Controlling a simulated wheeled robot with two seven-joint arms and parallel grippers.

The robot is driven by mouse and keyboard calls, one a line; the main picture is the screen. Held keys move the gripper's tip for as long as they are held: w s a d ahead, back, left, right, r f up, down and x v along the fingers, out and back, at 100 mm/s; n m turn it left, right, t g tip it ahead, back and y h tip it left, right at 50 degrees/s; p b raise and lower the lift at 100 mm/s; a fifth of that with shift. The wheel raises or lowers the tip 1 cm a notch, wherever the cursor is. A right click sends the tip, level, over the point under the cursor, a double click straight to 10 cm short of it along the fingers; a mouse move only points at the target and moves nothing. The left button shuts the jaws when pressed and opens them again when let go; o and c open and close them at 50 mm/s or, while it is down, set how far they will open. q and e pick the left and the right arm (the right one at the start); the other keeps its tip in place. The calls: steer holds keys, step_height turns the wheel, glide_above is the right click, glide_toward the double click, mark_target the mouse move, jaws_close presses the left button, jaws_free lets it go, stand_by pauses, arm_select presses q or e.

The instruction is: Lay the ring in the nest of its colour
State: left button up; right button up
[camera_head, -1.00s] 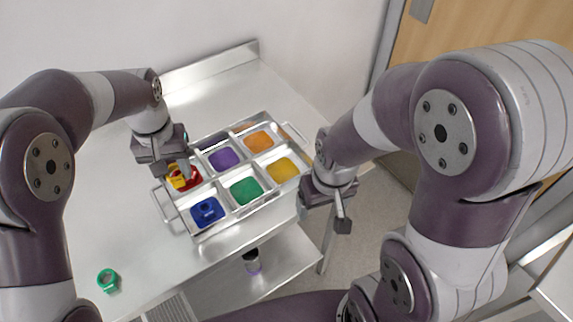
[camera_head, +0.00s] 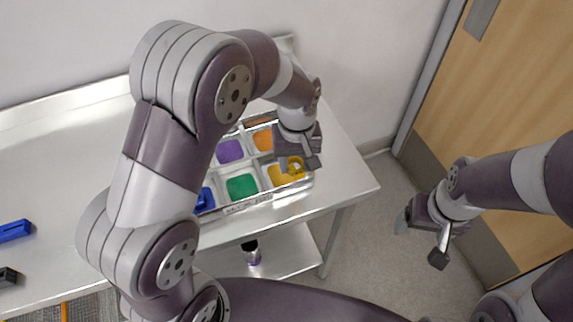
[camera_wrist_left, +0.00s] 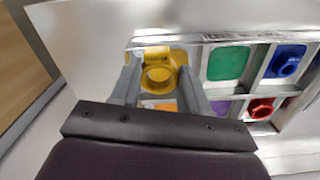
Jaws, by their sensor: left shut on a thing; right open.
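My left gripper (camera_head: 300,165) is at the yellow compartment, at the tray's right end. It is shut on the yellow ring (camera_wrist_left: 158,76), which sits between the fingers in the left wrist view. The yellow nest (camera_head: 277,176) is directly below or around the ring; I cannot tell whether the ring touches its floor. The tray (camera_head: 243,207) also has green (camera_head: 242,186), purple (camera_head: 230,151) and orange (camera_head: 263,140) nests. A red ring (camera_wrist_left: 261,107) lies in the red nest and a blue ring (camera_wrist_left: 287,63) in the blue nest. My right gripper (camera_head: 423,236) is open and empty, away from the table.
The metal table (camera_head: 350,185) is clear right of the tray. A blue object (camera_head: 15,230) and a black object (camera_head: 8,277) lie at the far left. A small dark container (camera_head: 251,252) stands on the lower shelf. My left arm hides part of the tray.

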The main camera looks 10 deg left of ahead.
arm_select(q)
steer(key=w+a+f, duration=0.3)
steer(key=shift+a, duration=0.2)
steer(key=shift+a+f+p, duration=0.1)
steer(key=shift+f+p, duration=0.35)
steer(key=shift+f, duration=1.5)
steer(key=shift+f, duration=0.1)
steer(key=o, duration=1)
step_height(320, 180, up, 12)
steer(key=s+a+f+m, duration=0.1)
steer(key=s+a, duration=0.1)
steer(key=s, duration=0.2)
steer(key=s+a+m+t, duration=0.1)
steer(key=s, duration=0.4)
steer(key=s+a+f+m+b, duration=0.1)
steer(key=s+a+m, duration=0.1)
steer(key=s, duration=0.2)
steer(key=shift+s+a+f, duration=0.35)
